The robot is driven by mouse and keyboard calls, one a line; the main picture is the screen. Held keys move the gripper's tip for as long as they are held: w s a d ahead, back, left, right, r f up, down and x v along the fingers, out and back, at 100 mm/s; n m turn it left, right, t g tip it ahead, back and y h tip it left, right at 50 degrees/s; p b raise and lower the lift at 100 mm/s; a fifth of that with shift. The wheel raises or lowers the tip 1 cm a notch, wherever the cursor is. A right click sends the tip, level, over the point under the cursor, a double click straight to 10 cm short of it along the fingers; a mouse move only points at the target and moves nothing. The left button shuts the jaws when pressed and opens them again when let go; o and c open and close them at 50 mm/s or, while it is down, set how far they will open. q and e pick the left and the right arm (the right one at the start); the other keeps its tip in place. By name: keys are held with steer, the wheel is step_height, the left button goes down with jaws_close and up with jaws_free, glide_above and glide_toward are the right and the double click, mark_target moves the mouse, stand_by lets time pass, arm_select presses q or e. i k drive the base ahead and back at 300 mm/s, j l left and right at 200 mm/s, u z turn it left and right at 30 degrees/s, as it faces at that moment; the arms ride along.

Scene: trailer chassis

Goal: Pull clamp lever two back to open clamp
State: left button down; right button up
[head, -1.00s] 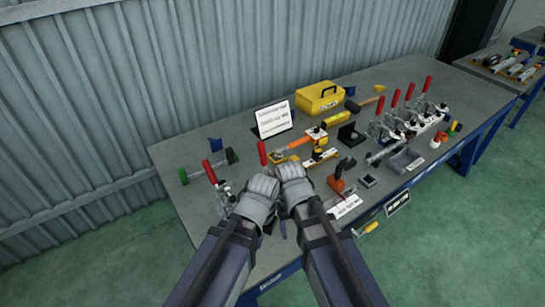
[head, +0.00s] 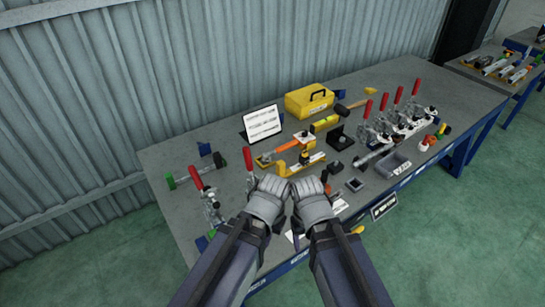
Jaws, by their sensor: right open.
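Two red-levered toggle clamps stand at the near left of the table: one (head: 210,205) has its lever (head: 195,178) tilted up to the left. The other's upright red lever (head: 249,159) rises just behind my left gripper, which hides most of its body. Several more red-levered clamps (head: 400,118) stand in a row at the right. I cannot tell which is clamp two. My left gripper (head: 270,190) is near the table's front, its fingers hard to make out. My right gripper (head: 309,189) is beside it, open, with no lever visible in it.
The grey table (head: 165,160) holds a yellow toolbox (head: 308,100), a white sign (head: 262,124), an orange-handled tool (head: 285,147), a green-ended bar (head: 183,178), a hammer (head: 355,105) and a grey tray (head: 391,165). A corrugated wall stands behind.

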mark_target(246, 149)
steer(key=i+l+z, duration=0.15)
steer(key=l+z, duration=0.15)
steer(key=i+z, duration=0.15)
steer(key=z, duration=0.3)
